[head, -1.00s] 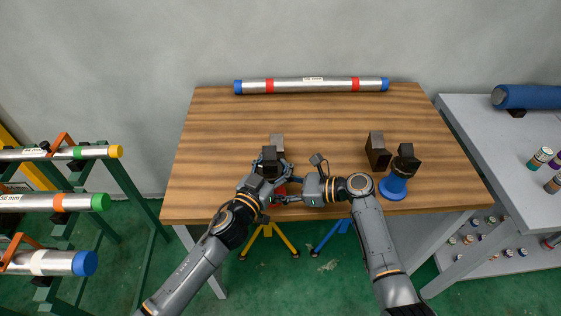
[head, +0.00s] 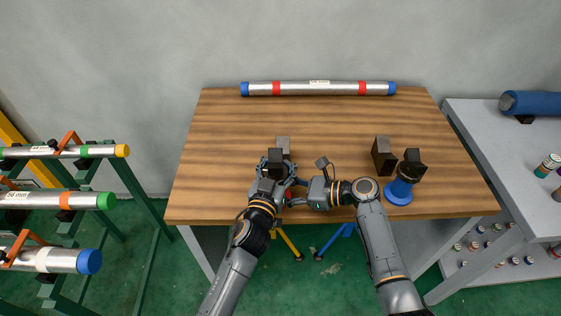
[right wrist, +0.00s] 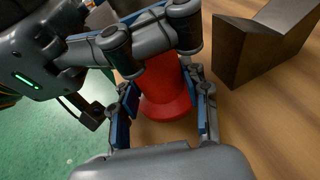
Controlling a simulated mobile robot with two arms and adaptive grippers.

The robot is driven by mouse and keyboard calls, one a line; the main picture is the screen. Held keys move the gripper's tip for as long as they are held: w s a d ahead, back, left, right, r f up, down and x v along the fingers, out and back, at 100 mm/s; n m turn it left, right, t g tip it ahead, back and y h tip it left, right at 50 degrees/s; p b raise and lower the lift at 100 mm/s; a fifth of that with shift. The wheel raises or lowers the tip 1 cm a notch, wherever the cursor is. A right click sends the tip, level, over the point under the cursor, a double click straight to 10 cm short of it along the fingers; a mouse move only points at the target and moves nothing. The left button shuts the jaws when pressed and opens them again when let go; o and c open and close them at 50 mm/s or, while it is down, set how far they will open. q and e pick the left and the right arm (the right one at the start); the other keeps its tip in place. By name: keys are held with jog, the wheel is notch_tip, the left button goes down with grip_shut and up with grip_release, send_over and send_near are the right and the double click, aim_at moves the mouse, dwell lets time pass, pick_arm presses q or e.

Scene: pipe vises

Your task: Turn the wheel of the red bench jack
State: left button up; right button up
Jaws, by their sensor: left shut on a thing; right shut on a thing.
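The red bench jack (head: 289,194) stands at the front edge of the wooden table, mostly hidden by my grippers in the head view. Its red lower body and flared base show in the right wrist view (right wrist: 168,100). My right gripper (right wrist: 165,112) is shut around this red body, with a blue-padded finger on each side. My left gripper (head: 276,167) is shut around the upper part of the jack, just below its dark top block (head: 275,158). The left fingers cross above the right gripper in the right wrist view. The wheel itself is hidden.
A blue jack (head: 399,190) stands to the right on the table (head: 330,120). Dark blocks stand behind the red jack (head: 283,144) and near the blue one (head: 383,155). A silver pipe (head: 318,88) lies along the back edge. A pipe rack (head: 60,200) is left.

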pick_arm(q)
jog(key=o, duration=1.3)
jog(key=shift+s, duration=0.1)
jog(key=v, duration=1.2)
jog(key=shift+a, duration=0.1)
